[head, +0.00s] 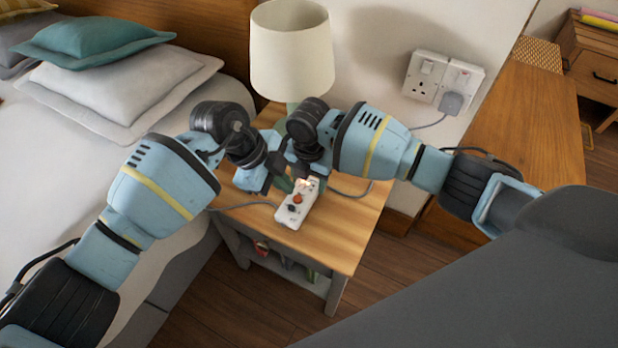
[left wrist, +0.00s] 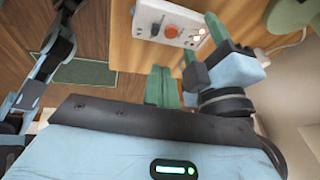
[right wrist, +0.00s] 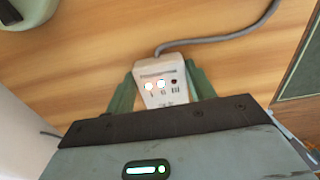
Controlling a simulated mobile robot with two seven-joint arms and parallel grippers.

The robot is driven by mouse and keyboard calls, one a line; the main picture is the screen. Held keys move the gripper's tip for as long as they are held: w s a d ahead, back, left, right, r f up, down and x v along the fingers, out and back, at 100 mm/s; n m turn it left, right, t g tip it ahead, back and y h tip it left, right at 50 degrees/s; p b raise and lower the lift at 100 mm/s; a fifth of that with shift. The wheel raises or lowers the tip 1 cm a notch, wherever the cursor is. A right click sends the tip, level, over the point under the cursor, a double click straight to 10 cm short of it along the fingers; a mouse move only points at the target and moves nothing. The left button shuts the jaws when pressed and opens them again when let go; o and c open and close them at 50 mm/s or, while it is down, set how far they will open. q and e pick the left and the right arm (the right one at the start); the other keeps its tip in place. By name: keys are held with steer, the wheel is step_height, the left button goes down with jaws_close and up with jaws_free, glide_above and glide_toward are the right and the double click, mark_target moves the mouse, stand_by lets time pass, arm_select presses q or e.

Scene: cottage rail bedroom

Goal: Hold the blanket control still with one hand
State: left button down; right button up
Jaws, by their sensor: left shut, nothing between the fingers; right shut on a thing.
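The blanket control (head: 296,207) is a white box with an orange knob, a dark button and lit lamps, lying on the wooden bedside table (head: 345,240). My right gripper (head: 310,180) is shut on its far end; in the right wrist view its green fingers (right wrist: 162,88) press both sides of the control (right wrist: 161,70). My left gripper (head: 280,184) is beside the control; in the left wrist view its green fingers (left wrist: 161,88) are shut together, empty and apart from the control (left wrist: 170,22). Part of the control is hidden by the right gripper.
A lamp (head: 291,50) stands at the back of the table. Grey cables (head: 240,205) run from the control area, and a plug (head: 452,103) sits in the wall socket. The bed (head: 60,170) is at the left. The table front is clear.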

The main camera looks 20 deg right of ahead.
arm_select(q)
steer(key=n, duration=0.4)
steer(key=shift+s+d+f+n, duration=0.1)
steer(key=shift+d+f+n, duration=0.05)
steer(key=shift+d+n, duration=0.15)
steer(key=shift+f, duration=0.15)
glide_above(294, 217)
steer(key=w, duration=0.2)
steer(key=shift+w+a+f, duration=0.1)
steer(key=shift+f, duration=2.25)
steer(key=shift+f, duration=0.55)
steer(key=shift+s+a+f, duration=0.2)
steer(key=shift+s+a, duration=0.45)
steer(key=shift+a, duration=0.25)
stand_by(0.7)
steer(key=shift+r, duration=0.1)
step_height(294, 217, up, 6)
steer(key=shift+d, duration=0.15)
stand_by(0.6)
steer(key=shift+r, duration=0.1)
